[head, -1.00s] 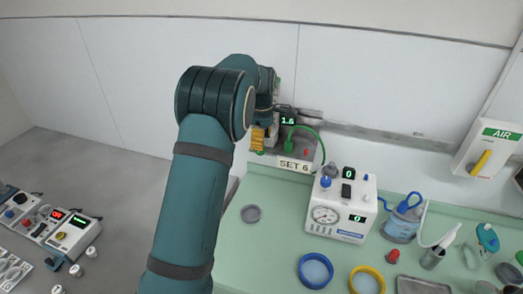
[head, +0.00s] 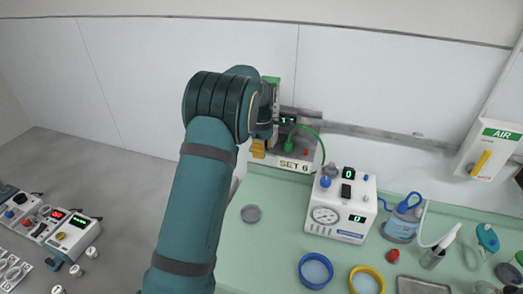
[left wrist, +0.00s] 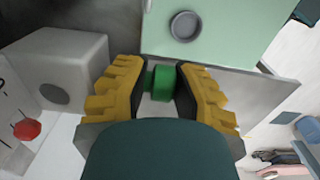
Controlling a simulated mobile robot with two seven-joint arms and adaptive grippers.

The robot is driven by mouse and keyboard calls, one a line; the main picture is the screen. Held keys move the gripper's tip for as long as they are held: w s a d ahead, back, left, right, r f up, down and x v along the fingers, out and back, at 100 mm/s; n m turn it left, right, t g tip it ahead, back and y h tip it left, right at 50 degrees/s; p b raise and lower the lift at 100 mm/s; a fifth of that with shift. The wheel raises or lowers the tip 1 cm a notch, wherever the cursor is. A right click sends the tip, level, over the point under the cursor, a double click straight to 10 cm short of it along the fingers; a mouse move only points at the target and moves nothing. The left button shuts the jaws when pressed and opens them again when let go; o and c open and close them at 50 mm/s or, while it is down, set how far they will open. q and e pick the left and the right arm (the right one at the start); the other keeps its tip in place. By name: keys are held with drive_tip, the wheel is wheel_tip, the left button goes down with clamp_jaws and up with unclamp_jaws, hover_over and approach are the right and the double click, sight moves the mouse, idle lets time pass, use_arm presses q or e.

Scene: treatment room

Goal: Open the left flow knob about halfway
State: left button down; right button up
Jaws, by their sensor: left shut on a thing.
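My left gripper (head: 258,149) is at the wall flow unit in the head view, at the end of my teal arm. In the left wrist view its yellow fingers (left wrist: 161,78) are shut on a green knob (left wrist: 160,83), one finger on each side. In the head view the gripper and wrist hide this knob. A small green display (head: 285,120) on the unit starts with a 1; the rest is hard to read. A "SET 6" label (head: 294,166) sits below the unit. My right gripper is not in view.
A green hose (head: 319,139) runs from a green fitting (head: 289,144) towards a white gauge box (head: 341,208) on the green counter (head: 281,219). A grey round dish (head: 251,214) lies nearby. A yellow-handled AIR box (head: 487,154) hangs at right.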

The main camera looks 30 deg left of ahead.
use_arm(q)
drive_tip(key=shift+s+f+h, duration=0.15)
drive_tip(key=shift+h, duration=0.25)
drive_tip(key=shift+s+a+t+h, duration=0.15)
drive_tip(key=shift+t+h, duration=0.15)
drive_tip(key=shift+h, duration=0.7)
drive_tip(key=t+h, duration=0.1)
drive_tip(key=h, duration=0.3)
drive_tip(key=shift+f, duration=0.1)
drive_tip(key=h, duration=0.3)
drive_tip(key=t+h, duration=0.1)
drive_tip(key=h, duration=0.2)
drive_tip(key=shift+a+f+t+h, duration=0.1)
drive_tip(key=shift+a+t+h, duration=0.05)
drive_tip(key=shift+t+h, duration=0.15)
drive_tip(key=shift+f+h+b, duration=0.1)
drive_tip(key=shift+h+b, duration=0.4)
drive_tip(key=shift+h, duration=0.7)
drive_tip(key=shift+t+h+b, duration=0.6)
drive_tip(key=shift+h+b, duration=0.05)
drive_tip(key=shift+h, duration=0.85)
